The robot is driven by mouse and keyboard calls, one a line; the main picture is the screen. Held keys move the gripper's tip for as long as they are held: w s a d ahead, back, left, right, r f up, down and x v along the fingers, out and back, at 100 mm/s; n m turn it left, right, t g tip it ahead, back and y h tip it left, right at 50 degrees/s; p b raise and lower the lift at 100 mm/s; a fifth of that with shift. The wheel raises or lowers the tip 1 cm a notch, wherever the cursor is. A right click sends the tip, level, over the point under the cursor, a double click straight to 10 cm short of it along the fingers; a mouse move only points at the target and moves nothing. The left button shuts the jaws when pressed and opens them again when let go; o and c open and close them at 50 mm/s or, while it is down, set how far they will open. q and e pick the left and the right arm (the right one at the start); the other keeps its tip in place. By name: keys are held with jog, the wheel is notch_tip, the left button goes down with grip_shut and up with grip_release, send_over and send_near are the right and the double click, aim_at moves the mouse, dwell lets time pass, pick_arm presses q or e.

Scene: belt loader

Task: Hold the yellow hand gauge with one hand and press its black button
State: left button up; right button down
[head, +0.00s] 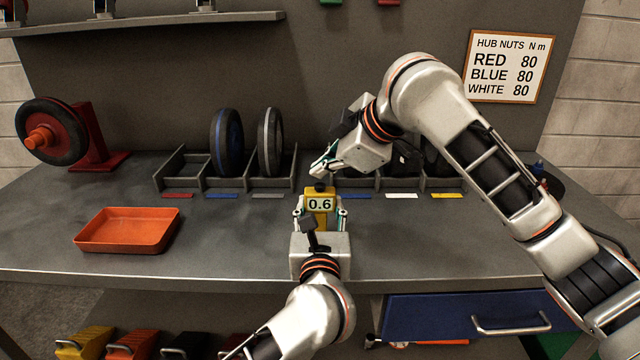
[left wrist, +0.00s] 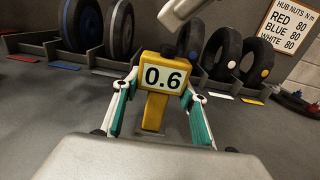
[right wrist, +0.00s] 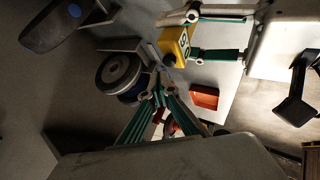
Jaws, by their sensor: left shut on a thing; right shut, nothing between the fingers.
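The yellow hand gauge (head: 320,203) stands upright over the bench, its display reading 0.6. It also shows in the left wrist view (left wrist: 146,66) and, tilted, in the right wrist view (right wrist: 173,46). My left gripper (head: 320,216) is shut on the gauge, one finger on each side.
Behind the gauge is a divided rack (head: 187,184) with several wheels and coloured labels. An orange tray (head: 127,232) lies at the left of the bench. A red stand (head: 95,140) with a wheel is at the far left. The bench between tray and gauge is clear.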

aim_at(322, 186)
jog(key=shift+f, duration=0.1)
jog(key=shift+f, duration=0.35)
jog(key=shift+f, duration=0.55)
dwell(1.2)
jog(key=shift+r, duration=0.95)
jog(key=shift+r, duration=2.55)
pick_arm(q)
jog(key=o, duration=1.3)
